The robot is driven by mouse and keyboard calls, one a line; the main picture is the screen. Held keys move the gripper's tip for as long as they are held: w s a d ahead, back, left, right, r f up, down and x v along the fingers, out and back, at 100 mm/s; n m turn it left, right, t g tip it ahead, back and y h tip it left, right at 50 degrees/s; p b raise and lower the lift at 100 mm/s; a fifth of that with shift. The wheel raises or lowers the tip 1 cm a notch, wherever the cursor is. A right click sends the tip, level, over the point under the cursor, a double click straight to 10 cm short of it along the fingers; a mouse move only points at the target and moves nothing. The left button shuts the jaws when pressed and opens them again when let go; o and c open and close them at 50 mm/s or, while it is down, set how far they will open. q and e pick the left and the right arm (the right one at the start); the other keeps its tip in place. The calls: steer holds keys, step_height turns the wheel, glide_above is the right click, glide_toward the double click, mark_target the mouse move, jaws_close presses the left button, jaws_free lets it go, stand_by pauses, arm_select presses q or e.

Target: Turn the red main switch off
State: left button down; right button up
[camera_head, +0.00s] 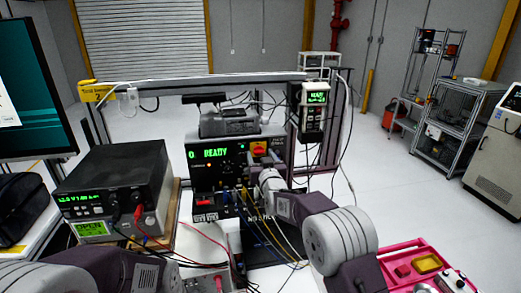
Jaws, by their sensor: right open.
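The red main switch (259,149) sits on a yellow plate at the upper right of the front of a black unit (205,176). The unit's green display reads "0 READY". My right gripper (264,165) is open just in front of the unit, right below the switch in the picture. Its fingers are small and partly hidden by my own wrist, so I cannot tell whether they touch the switch. My left arm shows at the bottom left; its gripper cannot be made out.
A black power supply (112,184) with a green display stands left of the unit. Red, yellow and blue cables hang in front of the unit. A handheld meter (313,108) reading READY hangs at the right. A pink tray (428,262) lies at the lower right.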

steer(key=shift+w, duration=0.2)
steer(key=shift+s, duration=0.15)
steer(key=shift+c, duration=0.9)
jaws_close()
